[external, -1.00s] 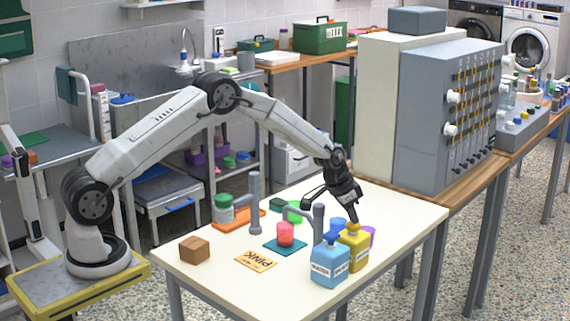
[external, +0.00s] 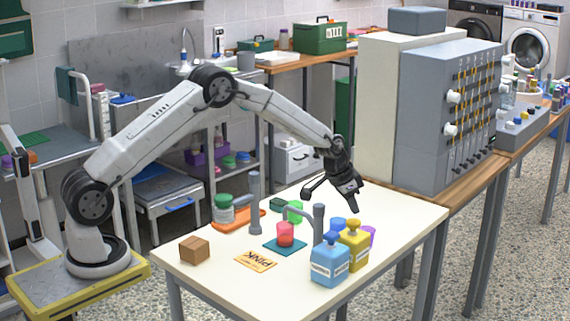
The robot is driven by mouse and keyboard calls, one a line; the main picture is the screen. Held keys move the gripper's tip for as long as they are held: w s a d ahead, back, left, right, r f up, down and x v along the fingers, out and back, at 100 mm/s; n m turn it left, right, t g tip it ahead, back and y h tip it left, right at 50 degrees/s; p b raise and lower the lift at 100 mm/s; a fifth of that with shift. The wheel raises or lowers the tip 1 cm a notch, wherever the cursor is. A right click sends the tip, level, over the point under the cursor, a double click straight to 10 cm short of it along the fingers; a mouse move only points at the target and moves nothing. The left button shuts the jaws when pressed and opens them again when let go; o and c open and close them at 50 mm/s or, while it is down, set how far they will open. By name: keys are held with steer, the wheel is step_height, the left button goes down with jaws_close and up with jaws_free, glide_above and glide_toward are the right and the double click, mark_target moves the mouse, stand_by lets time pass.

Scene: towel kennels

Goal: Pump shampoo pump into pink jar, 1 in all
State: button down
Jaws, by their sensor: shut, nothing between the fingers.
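A pink-red jar (external: 285,235) stands upright on a teal mat (external: 271,246) mid-table. A yellow pump bottle (external: 353,250) and a light blue pump bottle (external: 329,265) stand side by side at the table's right. Both carry white labels too small to read surely, so I cannot tell which is the shampoo. My gripper (external: 354,208) is shut and empty, pointing down just above the yellow bottle's pump head, with a small gap showing. The jar's contents cannot be made out.
Grey posts (external: 255,203) and (external: 319,228) rise near the jar. A "PINK" card (external: 256,261) lies in front of it. Green, blue and purple items stand behind. A brown box (external: 194,250) and a green-lidded jar (external: 224,210) are at left. The front left table is clear.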

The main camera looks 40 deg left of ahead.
steer(key=shift+r, duration=0.1)
stand_by(0.3)
steer(key=shift+r, duration=2.9)
steer(key=shift+a, duration=0.1)
steer(key=s+a+n, duration=0.2)
steer(key=s+a, duration=0.3)
steer(key=s, duration=0.6)
steer(key=s+a+n+g+y, duration=0.1)
steer(key=s+a, duration=0.4)
steer(key=s, duration=0.6)
steer(key=s+a+n+y, duration=0.1)
steer(key=s+a+n, duration=0.2)
steer(key=s+a, duration=0.3)
steer(key=s, duration=0.5)
steer(key=shift+f, duration=0.25)
